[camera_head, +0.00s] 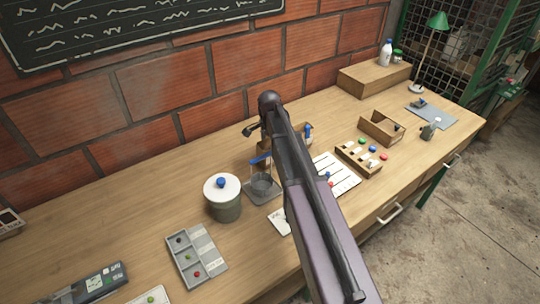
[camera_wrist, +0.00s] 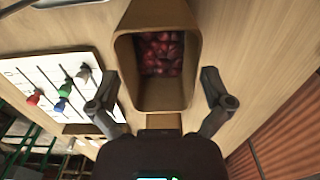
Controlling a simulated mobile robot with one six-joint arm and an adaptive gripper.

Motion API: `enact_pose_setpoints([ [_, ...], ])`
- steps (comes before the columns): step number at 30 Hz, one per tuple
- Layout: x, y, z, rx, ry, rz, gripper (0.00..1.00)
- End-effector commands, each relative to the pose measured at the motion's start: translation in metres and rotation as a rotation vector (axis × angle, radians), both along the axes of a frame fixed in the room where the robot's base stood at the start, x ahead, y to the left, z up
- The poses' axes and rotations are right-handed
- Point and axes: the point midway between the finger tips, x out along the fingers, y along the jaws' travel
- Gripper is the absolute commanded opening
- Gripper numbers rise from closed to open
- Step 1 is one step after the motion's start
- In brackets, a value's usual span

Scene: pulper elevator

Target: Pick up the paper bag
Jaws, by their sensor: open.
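The brown paper bag (camera_wrist: 184,104) is in the upper middle of the wrist view, its open mouth facing the camera. Dark red fruits lie inside it. My gripper (camera_wrist: 159,74) is open, with one finger on each side of the bag. Gaps show between the fingers and the bag's walls, so it is not held. In the head view my arm covers most of the spot where the bag stands, and the fingers cannot be made out.
A white board with coloured pegs (camera_wrist: 62,88) lies beside the bag. A wooden box (camera_head: 381,129) is farther right. A brick wall (camera_head: 230,75) is behind the table.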

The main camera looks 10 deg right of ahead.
Motion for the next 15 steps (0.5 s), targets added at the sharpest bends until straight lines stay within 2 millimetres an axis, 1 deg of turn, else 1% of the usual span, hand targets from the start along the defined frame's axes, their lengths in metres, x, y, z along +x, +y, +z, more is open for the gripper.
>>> enact_pose_setpoints([
  [8, 0.0000, -0.0001, 0.0000, 0.000, 0.000, 0.000, 1.00],
  [11, 0.0000, -0.0002, 0.0000, 0.000, 0.000, 0.000, 0.73],
  [12, 0.0000, -0.0002, 0.0000, 0.000, 0.000, 0.000, 0.61],
  [14, 0.0001, -0.0002, 0.0000, 0.000, 0.000, 0.000, 0.44],
  [15, 0.0001, -0.0002, 0.0000, 0.000, 0.000, 0.000, 0.32],
])
